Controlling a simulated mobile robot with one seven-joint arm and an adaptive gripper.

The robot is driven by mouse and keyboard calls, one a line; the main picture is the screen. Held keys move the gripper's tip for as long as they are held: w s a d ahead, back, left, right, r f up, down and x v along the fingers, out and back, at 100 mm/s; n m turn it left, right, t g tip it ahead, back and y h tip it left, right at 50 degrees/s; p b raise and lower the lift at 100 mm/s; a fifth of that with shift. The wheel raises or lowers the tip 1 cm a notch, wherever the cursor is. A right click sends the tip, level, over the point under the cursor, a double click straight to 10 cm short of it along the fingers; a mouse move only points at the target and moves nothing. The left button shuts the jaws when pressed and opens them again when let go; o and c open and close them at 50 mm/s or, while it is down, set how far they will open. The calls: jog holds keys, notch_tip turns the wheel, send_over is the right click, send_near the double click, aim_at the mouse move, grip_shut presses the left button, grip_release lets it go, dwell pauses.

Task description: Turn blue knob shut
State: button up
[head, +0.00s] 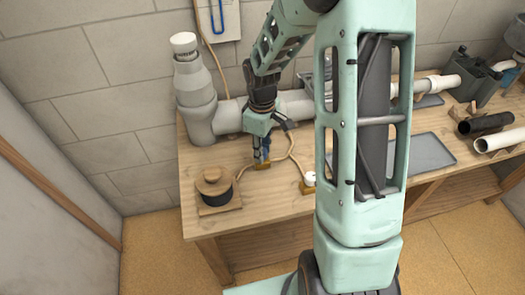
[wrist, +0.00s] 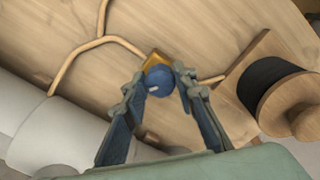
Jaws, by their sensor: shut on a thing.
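The blue knob (wrist: 160,80) is round with a small white mark and sits on a brass-coloured base (wrist: 153,60) on the workbench. My gripper (wrist: 161,78) reaches down over it, with one fingertip on each side, shut on the knob. In the head view my gripper (head: 262,150) points down at the bench, and the brass base (head: 262,166) shows just below its tips. The knob itself is mostly hidden by the fingers there. A white knob (head: 309,178) on a similar base stands to the right, partly beside my arm.
A wooden spool with a black band (head: 216,188) stands left of the knob. Thick white pipes (head: 200,118) run along the wall behind. Thin tan tubing (head: 291,150) lies on the bench (head: 260,204). A grey tray (head: 432,150) and loose pipes (head: 487,123) are at the right.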

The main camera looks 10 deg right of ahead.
jog(key=m+b, duration=0.1)
jog(key=m, duration=0.5)
jog(key=m+b, duration=0.1)
jog(key=m, duration=0.4)
jog(key=shift+a+m, duration=0.1)
jog(key=shift+m, duration=0.3)
dwell(0.3)
jog(key=o, duration=1.2)
jog(key=shift+c, duration=0.2)
jog(key=shift+r, duration=0.1)
notch_tip(320, 180, up, 12)
jog(key=shift+a, duration=0.1)
